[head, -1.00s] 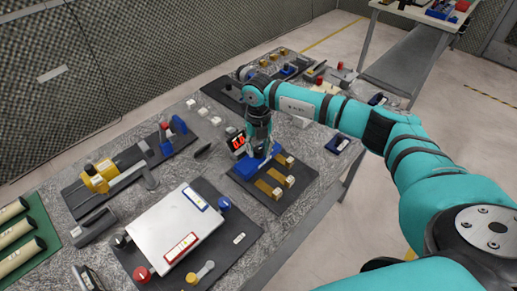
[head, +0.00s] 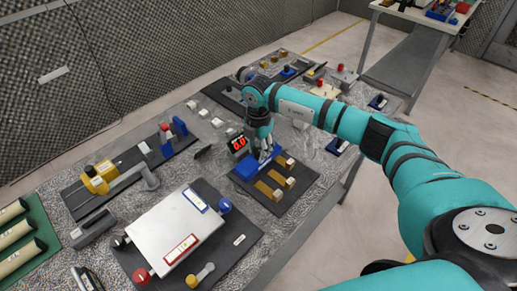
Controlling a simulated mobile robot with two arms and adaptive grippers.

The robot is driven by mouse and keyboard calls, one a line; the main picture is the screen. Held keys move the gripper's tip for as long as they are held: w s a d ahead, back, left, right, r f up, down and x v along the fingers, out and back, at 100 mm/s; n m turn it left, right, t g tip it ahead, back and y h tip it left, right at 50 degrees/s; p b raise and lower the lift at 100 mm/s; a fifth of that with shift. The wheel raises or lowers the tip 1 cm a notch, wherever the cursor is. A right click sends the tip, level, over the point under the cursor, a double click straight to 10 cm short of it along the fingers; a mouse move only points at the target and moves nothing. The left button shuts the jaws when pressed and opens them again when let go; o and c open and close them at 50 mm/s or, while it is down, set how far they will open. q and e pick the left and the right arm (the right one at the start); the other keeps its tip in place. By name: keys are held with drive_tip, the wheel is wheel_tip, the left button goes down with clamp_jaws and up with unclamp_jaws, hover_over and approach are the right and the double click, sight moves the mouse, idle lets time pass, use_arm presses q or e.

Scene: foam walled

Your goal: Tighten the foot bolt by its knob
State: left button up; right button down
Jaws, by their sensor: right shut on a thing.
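My right gripper (head: 266,156) points down over a blue block (head: 248,168) on a dark board (head: 264,207). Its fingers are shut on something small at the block. The fingers hide most of it, so I cannot tell whether it is the foot bolt's knob. Brass strips (head: 270,191) with cream blocks (head: 290,182) lie on the board, in front and to the right of the gripper. A small display (head: 238,144) with red digits, seemingly 0.0, stands just left of the gripper. My left gripper is not in view.
A white panel (head: 176,232) with a blue knob (head: 224,205) and a red knob (head: 141,276) lies in front on the left. A yellow device (head: 98,178) sits further left. Other fixtures fill the bench behind. The floor right of the bench is clear.

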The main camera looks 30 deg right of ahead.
sight(258, 150)
drive_tip(key=shift+w+r+m, duration=0.1)
drive_tip(key=shift+m, duration=1)
drive_tip(key=c, duration=0.9)
unclamp_jaws()
drive_tip(key=shift+c, duration=0.2)
wheel_tip(258, 150, up, 12)
